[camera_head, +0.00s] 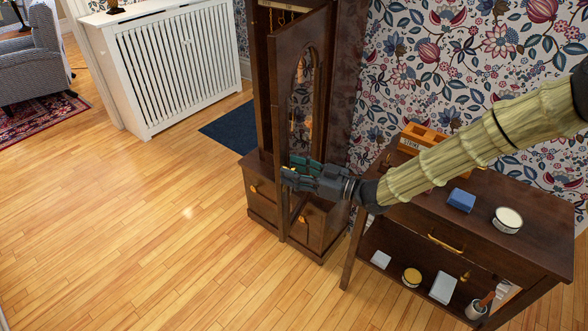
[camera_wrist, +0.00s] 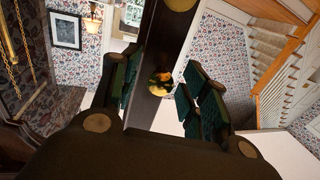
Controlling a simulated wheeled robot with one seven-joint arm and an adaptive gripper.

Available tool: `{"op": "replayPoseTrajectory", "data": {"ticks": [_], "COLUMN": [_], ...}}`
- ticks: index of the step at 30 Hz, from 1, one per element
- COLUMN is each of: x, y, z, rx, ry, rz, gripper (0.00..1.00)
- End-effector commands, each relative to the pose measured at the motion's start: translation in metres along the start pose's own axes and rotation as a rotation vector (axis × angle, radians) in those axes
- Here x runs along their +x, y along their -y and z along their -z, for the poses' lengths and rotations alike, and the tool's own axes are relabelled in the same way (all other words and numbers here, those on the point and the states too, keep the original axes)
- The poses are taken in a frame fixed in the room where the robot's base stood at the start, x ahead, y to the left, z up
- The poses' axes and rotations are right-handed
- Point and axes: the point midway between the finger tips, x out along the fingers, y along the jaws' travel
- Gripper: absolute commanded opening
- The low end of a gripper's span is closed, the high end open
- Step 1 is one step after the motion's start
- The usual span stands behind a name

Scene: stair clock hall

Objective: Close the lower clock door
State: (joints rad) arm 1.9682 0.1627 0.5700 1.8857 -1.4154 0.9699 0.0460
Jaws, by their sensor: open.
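The tall dark wooden clock (camera_head: 263,206) stands against the papered wall in the head view. Its door (camera_head: 280,105), with an arched glass pane, stands open, swung out from the case. My gripper (camera_head: 293,178) is at the door's lower part. In the wrist view the dark door (camera_wrist: 150,55) runs between the two open finger pads of my gripper (camera_wrist: 160,95). A small brass knob (camera_wrist: 161,81) shows on it between the fingers. I cannot tell whether either finger touches the wood. The fingers hide part of the door in the head view.
A dark side table (camera_head: 545,235) stands close at the right, with a wooden box (camera_head: 425,136), a blue block (camera_head: 461,200) and a round tin (camera_head: 507,220) on top. A white radiator cover (camera_head: 180,65) and blue mat (camera_head: 228,127) lie behind left. Front-left floor is clear.

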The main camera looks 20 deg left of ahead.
Motion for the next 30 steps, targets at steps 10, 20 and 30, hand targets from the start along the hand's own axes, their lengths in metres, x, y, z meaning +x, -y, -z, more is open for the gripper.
{"op": "replayPoseTrajectory", "data": {"ticks": [10,20,30], "x": [0.0022,0.0021,0.0004], "y": [0.0000,-0.0001,-0.0032], "z": [0.0000,0.0002,-0.0001], "rx": [0.000,0.000,0.001], "ry": [0.000,0.000,-0.001], "rz": [0.000,-0.001,-0.039], "gripper": [0.41,0.00,0.00]}}
